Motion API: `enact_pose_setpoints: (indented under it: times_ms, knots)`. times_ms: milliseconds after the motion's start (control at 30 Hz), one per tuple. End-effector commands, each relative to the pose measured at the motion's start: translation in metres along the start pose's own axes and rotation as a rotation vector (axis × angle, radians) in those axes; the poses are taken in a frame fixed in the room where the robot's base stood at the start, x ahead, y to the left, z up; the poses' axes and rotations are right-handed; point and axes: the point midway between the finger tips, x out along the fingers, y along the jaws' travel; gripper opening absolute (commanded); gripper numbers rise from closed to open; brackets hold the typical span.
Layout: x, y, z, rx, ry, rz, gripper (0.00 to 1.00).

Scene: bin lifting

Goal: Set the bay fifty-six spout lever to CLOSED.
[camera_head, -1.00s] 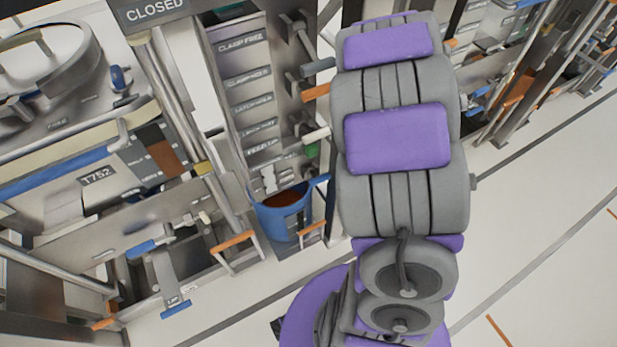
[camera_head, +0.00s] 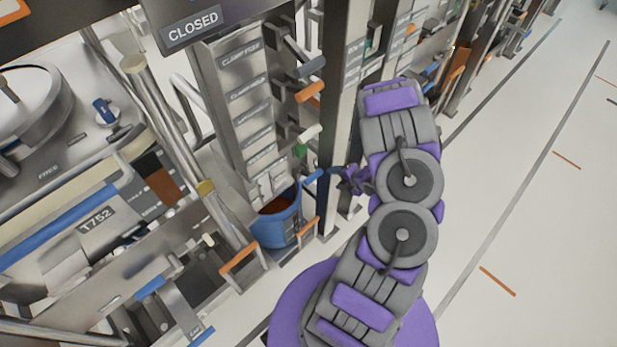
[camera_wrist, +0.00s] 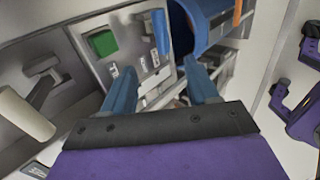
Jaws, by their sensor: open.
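My gripper (camera_wrist: 162,76) is open in the wrist view, its two blue fingers apart with nothing between them. Beyond the fingertips are a blue handle (camera_wrist: 160,32) and a green handle (camera_wrist: 103,42); neither is held. A white handle (camera_wrist: 25,112) is at the left. In the head view my gripper (camera_head: 346,176) is small, just right of the blue handle (camera_head: 312,176). An orange handle (camera_head: 309,91) and a white handle (camera_head: 310,133) project above it on the same panel. A CLOSED sign (camera_head: 193,28) is at the top. No bay fifty-six label or spout marking is readable.
A blue bucket (camera_head: 277,222) stands below the handles, left of my gripper. A steel post (camera_head: 347,80) rises just beyond the panel. Machinery marked T752 (camera_head: 97,219) fills the left. The pale floor (camera_head: 540,200) at right is open.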

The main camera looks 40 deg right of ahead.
Motion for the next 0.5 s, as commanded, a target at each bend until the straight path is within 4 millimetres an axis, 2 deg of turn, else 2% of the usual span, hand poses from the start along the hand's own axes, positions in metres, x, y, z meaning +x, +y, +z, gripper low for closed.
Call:
enact_pose_setpoints:
  times_ms: [167,500]
  knots:
    - [0.022,0.000,0.000,0.001,0.002,0.001,0.59]
    - [0.084,0.000,0.001,0.001,0.000,-0.001,0.59]
